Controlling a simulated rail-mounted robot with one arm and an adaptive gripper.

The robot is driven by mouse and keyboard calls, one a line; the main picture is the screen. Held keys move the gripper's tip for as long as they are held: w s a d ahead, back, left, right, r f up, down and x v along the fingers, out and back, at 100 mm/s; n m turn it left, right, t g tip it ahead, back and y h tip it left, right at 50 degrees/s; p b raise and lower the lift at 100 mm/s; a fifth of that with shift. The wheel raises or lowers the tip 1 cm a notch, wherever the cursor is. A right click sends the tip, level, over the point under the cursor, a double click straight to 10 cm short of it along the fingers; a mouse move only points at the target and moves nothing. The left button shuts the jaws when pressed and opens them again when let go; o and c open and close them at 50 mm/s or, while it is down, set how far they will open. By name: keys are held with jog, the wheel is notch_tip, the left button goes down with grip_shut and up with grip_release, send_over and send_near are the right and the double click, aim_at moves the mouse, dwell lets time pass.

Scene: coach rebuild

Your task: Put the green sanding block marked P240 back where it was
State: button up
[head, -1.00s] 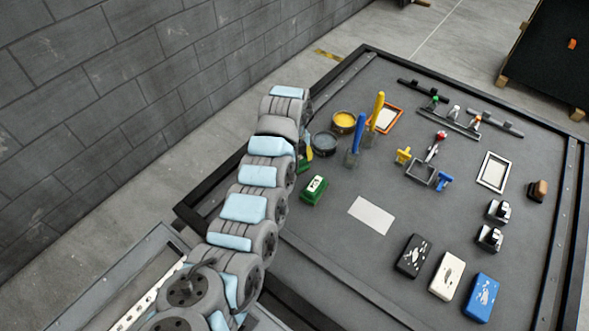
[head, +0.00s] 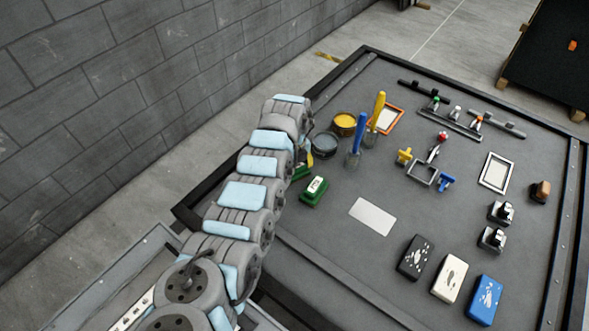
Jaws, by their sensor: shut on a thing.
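My gripper (head: 307,157) shows only in part, behind my arm's links, low over the left side of the bench. It is shut on a green block (head: 300,173), of which only a small part shows beside the arm. Its marking is hidden, and I cannot tell whether it touches the bench top. A second green block (head: 314,191) with a white label on top stands on the bench just to the right and nearer. Its label is too small to read.
The grey bench (head: 330,235) has a raised dark rim. A dark tin (head: 325,145), a yellow tin (head: 344,123) and a blue-handled brush (head: 357,140) stand close to my gripper. A white card (head: 372,216) lies right of the second block. Black, white and blue blocks line the front right.

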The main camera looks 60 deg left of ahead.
aim_at(294, 166)
jog(key=o, duration=1)
notch_tip(294, 166, up, 12)
jog(key=shift+r+p, duration=0.1)
jog(key=shift+p, duration=0.8)
